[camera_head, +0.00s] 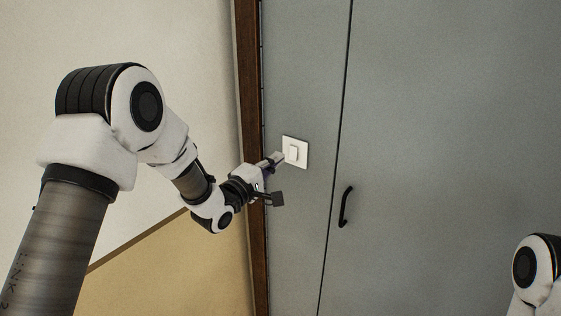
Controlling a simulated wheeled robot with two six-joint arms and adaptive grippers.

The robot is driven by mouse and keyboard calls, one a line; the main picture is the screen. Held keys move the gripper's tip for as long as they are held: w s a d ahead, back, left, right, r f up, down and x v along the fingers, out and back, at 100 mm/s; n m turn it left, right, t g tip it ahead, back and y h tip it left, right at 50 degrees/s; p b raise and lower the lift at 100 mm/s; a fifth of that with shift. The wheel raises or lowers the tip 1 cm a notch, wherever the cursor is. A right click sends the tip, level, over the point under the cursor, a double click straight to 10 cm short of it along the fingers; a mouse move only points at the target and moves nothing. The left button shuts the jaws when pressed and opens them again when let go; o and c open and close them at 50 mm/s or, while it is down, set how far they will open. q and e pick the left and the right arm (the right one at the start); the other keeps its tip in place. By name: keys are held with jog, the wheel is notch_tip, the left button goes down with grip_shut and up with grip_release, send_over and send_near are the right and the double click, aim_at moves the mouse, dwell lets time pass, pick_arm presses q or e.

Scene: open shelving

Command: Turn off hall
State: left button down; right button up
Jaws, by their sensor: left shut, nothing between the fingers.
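A white square light switch (301,143) with a rocker in its middle is mounted on a grey panel, left of a dark seam. My left gripper (280,157) is shut and empty. Its tip lies at the left side of the switch in the picture, over or right beside the rocker. I cannot tell whether it touches the rocker. Whether the rocker is pressed in is too small to tell. My right gripper is out of view; only a part of my right arm shows at the lower right.
A grey door (450,130) with a black curved handle (345,206) is right of the seam. A dark brown wooden frame (249,90) runs down left of the grey panel. A beige wall (150,30) fills the left.

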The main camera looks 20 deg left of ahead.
pick_arm(q)
jog(key=s+a+r+b, duration=0.1)
jog(key=s+a+b, duration=0.15)
jog(key=s, duration=0.55)
jog(key=s+d+f+g+y, duration=0.1)
jog(key=s+f+g, duration=0.25)
jog(key=f, duration=0.85)
jog(key=s+d+f+m+g+y, duration=0.1)
jog(key=s+f+g, duration=0.3)
jog(key=f, duration=0.7)
jog(key=s+d+f+g+y, duration=0.15)
jog(key=s+f, duration=0.45)
jog(key=f, duration=0.6)
jog(key=s+a+f+m+g+y, duration=0.1)
jog(key=s+f+m+g, duration=0.2)
jog(key=s, duration=0.4)
jog(key=s+a+f+m+g+y, duration=0.1)
jog(key=s+a+f+m+g, duration=0.1)
jog(key=s+m, duration=0.3)
jog(key=s+a+f+m+g+y, duration=0.1)
jog(key=s+f+m+g, duration=0.3)
jog(key=s, duration=0.7)
jog(key=shift+a+f+p, duration=0.15)
jog(key=shift+p, duration=0.15)
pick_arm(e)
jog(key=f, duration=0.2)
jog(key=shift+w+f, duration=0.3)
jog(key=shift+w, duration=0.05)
